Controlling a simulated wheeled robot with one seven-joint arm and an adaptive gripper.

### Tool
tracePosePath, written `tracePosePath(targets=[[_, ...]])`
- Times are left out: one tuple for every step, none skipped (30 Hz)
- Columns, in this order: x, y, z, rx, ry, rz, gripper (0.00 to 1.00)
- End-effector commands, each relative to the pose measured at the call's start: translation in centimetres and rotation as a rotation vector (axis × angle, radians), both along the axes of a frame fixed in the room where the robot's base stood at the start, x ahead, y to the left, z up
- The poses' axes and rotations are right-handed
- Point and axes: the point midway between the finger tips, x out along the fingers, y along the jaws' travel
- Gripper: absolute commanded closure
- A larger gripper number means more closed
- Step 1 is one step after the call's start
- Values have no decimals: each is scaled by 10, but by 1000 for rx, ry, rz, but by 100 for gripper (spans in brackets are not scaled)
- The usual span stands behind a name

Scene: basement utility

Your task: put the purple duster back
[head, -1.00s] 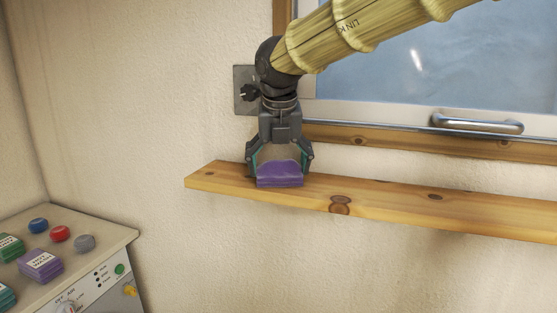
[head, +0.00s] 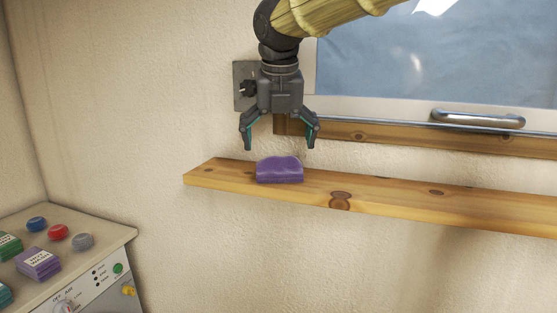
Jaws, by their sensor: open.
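The purple duster (head: 279,170) lies on the wooden shelf (head: 390,200) near the shelf's left end. It looks like a small block with a curved top. My gripper (head: 279,143) is above the duster, pointing down, with its two fingers spread wide. It is open and empty, and a gap shows between the fingertips and the duster.
A window with a metal handle (head: 478,119) is behind the shelf on the right. A dark switch plate (head: 244,88) is on the wall behind my gripper. At lower left, a machine (head: 105,240) carries coloured knobs and labelled blocks, one purple (head: 38,263).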

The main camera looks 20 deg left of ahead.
Motion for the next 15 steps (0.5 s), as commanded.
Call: tracePosePath(targets=[[-3, -1, 8, 4, -3, 0, 0], [-4, -2, 13, 3, -2, -1, 0], [-7, -3, 20, 3, -2, 0, 0], [-8, -3, 25, 2, -1, -1, 0], [-10, -3, 29, 2, -1, -1, 0], [-12, -4, 35, 2, -1, -1, 0], [-13, -5, 39, 1, -1, -1, 0], [-14, -5, 43, 1, -1, -1, 0], [-16, -6, 47, 1, -1, -1, 0], [-17, -6, 50, 1, -1, -1, 0], [-18, -6, 53, 1, -1, -1, 0], [-19, -7, 56, 1, -1, -1, 0], [-19, -7, 58, 1, -1, -1, 0], [-20, -7, 59, -1, 0, -1, 0], [-21, -8, 61, -1, 0, -1, 0]])
